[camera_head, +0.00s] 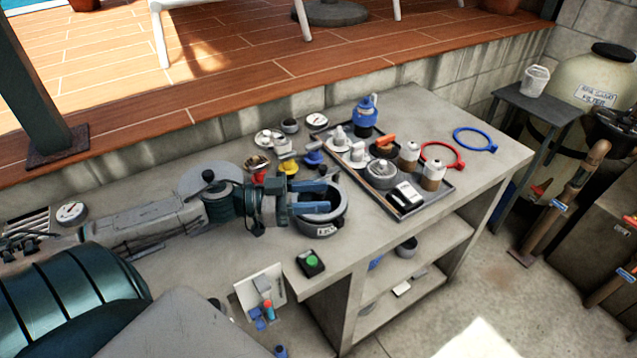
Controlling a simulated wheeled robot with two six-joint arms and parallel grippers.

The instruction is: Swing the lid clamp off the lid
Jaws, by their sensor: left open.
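My left gripper (328,197) has two blue fingers. They are spread apart with nothing between them, over or beside a round dark grey pot (318,227) with a small label on its front. The pot stands near the front edge of the bench, and the fingers hide part of its top. I cannot tell whether they touch it. A flat grey disc (225,174) lies behind my left arm, partly hidden, with a black knob (208,176) in front of it. I cannot clearly make out the lid clamp or tell which part is the lid. My right gripper is out of view.
A tray (438,198) of bottles and fittings stands to the right. A red ring (458,163) and a blue ring (493,147) lie beyond it. A green-button box (310,263) sits at the front edge.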

